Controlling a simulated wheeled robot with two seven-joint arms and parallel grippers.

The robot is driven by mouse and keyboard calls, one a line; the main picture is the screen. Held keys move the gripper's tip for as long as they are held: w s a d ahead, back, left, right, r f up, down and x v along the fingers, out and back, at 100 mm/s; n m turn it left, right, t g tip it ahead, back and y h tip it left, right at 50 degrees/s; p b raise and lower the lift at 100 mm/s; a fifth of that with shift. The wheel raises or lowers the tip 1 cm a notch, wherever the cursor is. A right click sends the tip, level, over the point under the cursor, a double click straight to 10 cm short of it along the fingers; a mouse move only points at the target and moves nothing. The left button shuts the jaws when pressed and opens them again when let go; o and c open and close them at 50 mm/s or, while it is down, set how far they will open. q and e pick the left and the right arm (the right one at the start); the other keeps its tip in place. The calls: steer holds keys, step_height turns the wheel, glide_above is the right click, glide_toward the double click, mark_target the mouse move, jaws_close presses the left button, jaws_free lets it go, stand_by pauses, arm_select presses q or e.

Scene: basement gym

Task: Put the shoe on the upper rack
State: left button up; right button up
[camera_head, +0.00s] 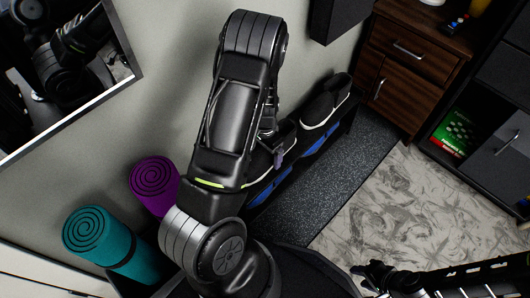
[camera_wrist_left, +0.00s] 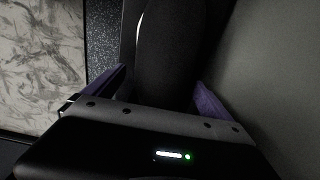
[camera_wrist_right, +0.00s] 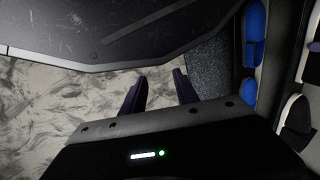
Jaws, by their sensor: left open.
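A black shoe with a white sole (camera_head: 286,132) stands on the shoe rack (camera_head: 346,120) by the wall, partly hidden behind my left arm. My left gripper (camera_head: 272,158) is at this shoe. In the left wrist view the open fingers (camera_wrist_left: 160,82) lie on either side of a dark shoe (camera_wrist_left: 168,45); contact cannot be told. Another black shoe (camera_head: 324,102) sits farther along the rack. Blue shoes (camera_head: 322,138) show lower down. My right gripper (camera_head: 376,274) is low at the right, its fingers (camera_wrist_right: 160,76) apart and empty over the floor.
Purple (camera_head: 154,182) and teal (camera_head: 112,240) rolled mats stand at the left by the wall. A wooden cabinet (camera_head: 408,65) and a dark shelf unit (camera_head: 490,135) stand at the right. A speckled dark mat (camera_head: 335,190) lies before the rack. The marbled floor (camera_head: 400,205) is clear.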

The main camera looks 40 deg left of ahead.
arm_select(q)
step_height(320, 180, up, 12)
steer(key=p, duration=0.4)
steer(key=shift+f, duration=0.2)
arm_select(e)
steer(key=r, duration=0.3)
steer(key=s+a+r, duration=0.1)
steer(key=shift+s+r, duration=0.1)
steer(key=shift+r, duration=0.05)
